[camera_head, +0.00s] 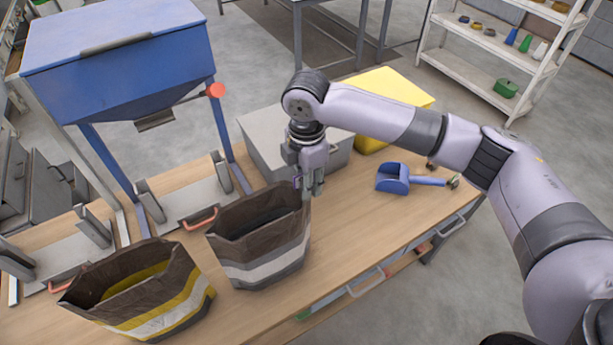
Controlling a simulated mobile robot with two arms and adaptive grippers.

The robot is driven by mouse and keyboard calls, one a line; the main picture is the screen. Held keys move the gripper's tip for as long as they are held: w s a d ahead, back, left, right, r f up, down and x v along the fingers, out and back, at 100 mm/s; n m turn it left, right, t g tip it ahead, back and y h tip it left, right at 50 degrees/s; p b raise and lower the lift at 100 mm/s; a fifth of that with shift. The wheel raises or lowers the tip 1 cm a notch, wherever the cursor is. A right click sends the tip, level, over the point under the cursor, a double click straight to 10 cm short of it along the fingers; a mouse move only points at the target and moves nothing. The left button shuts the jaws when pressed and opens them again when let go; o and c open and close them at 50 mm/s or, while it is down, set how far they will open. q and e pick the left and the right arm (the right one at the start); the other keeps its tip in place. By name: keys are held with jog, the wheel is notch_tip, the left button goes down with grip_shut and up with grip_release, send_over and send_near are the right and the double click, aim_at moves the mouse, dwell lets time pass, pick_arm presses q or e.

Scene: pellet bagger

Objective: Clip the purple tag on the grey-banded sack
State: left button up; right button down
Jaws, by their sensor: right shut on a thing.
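The grey-banded sack (262,270) stands open on the wooden bench, dark brown with pale grey and white bands. My right gripper (309,190) is at the sack's back right rim corner, pointing down. It is shut on the purple tag (297,181), a small purple piece that shows at the left side of the fingers. The fingers hide most of the tag, and I cannot tell whether it touches the rim. My left gripper is not in view.
A yellow-banded sack (150,300) stands at the front left. A blue hopper (120,45) rises behind it. A grey bin (265,145), a yellow bin (395,85) and a blue scoop (393,180) are on the bench. The bench right of the grey-banded sack is clear.

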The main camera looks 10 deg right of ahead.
jog(key=shift+s+f+p, duration=0.1)
jog(key=shift+f+p, duration=0.1)
jog(key=shift+p, duration=0.15)
dwell(0.3)
jog(key=shift+s+f, duration=0.15)
jog(key=shift+f, duration=0.15)
dwell(0.5)
jog(key=c, duration=1.6)
grip_release()
jog(key=shift+c, duration=0.2)
jog(key=o, duration=0.4)
jog(key=shift+w+r, duration=0.15)
jog(key=shift+w, duration=0.05)
jog(key=shift+r, duration=0.1)
notch_tip(320, 180, up, 12)
jog(key=shift+f, duration=0.1)
